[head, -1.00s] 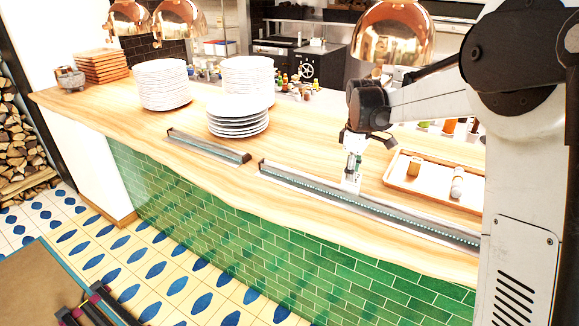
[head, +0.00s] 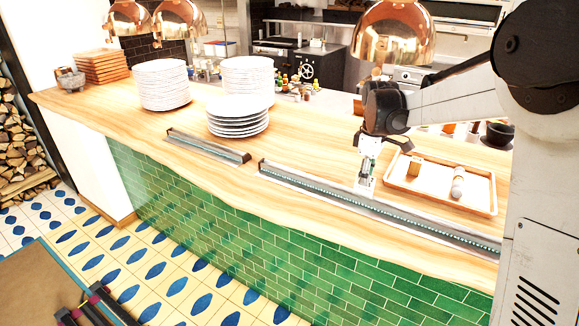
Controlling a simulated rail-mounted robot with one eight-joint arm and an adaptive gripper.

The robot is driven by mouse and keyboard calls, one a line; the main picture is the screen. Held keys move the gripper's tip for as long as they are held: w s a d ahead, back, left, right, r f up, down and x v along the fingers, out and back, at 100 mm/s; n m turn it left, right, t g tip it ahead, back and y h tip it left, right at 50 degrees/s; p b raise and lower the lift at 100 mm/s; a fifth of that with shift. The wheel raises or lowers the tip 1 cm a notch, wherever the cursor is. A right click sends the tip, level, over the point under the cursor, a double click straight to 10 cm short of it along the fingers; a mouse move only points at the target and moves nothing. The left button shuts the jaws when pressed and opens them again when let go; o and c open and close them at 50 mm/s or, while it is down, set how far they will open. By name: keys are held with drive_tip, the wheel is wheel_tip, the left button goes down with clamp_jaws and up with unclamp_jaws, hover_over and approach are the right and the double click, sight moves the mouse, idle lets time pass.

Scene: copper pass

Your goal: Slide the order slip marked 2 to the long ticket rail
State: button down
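The long ticket rail (head: 420,221) is a low metal strip along the front of the wooden counter, at centre right. A shorter ticket rail (head: 208,146) lies to its left, with a small gap between them. My gripper (head: 366,186) points down at the long rail, near its middle, with its tips at or just above it. Something pale shows at the tips, but I cannot tell whether it is a slip or part of the fingers. The fingers are too small to tell open from shut. No order slip marked 2 can be made out.
A wooden tray (head: 472,206) with a small wooden block (head: 414,167) and a white cylinder (head: 458,183) lies right of my gripper. Plate stacks (head: 238,122) stand behind the short rail. A copper lamp (head: 394,35) hangs above. The counter between plates and gripper is clear.

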drive_tip(key=shift+s+d, duration=0.4)
drive_tip(key=shift+d, duration=0.25)
drive_tip(key=shift+s+d, duration=0.35)
drive_tip(key=shift+d, duration=0.3)
drive_tip(key=shift+s+d+b, duration=0.15)
drive_tip(key=shift+s+d, duration=0.45)
drive_tip(key=shift+d, duration=0.4)
drive_tip(key=shift+s+d+b, duration=0.2)
drive_tip(key=shift+s+d, duration=0.45)
drive_tip(key=shift+d, duration=0.3)
drive_tip(key=shift+s+d+b, duration=0.15)
drive_tip(key=shift+s+d, duration=0.45)
drive_tip(key=shift+d, duration=0.4)
drive_tip(key=shift+d, duration=0.1)
drive_tip(key=shift+s+d, duration=0.6)
drive_tip(key=shift+d, duration=0.35)
drive_tip(key=shift+s+d, duration=0.6)
drive_tip(key=shift+d, duration=0.4)
drive_tip(key=shift+s+d, duration=0.6)
drive_tip(key=shift+d, duration=0.35)
drive_tip(key=shift+d, duration=0.1)
drive_tip(key=shift+s+d+b, duration=0.15)
drive_tip(key=shift+s+d, duration=0.45)
drive_tip(key=shift+d, duration=0.35)
drive_tip(key=shift+s+d+b, duration=0.15)
drive_tip(key=shift+s+d, duration=0.5)
drive_tip(key=shift+d, duration=0.35)
drive_tip(key=shift+s+d+b, duration=0.15)
drive_tip(key=shift+s+d, duration=0.45)
drive_tip(key=shift+d, duration=0.35)
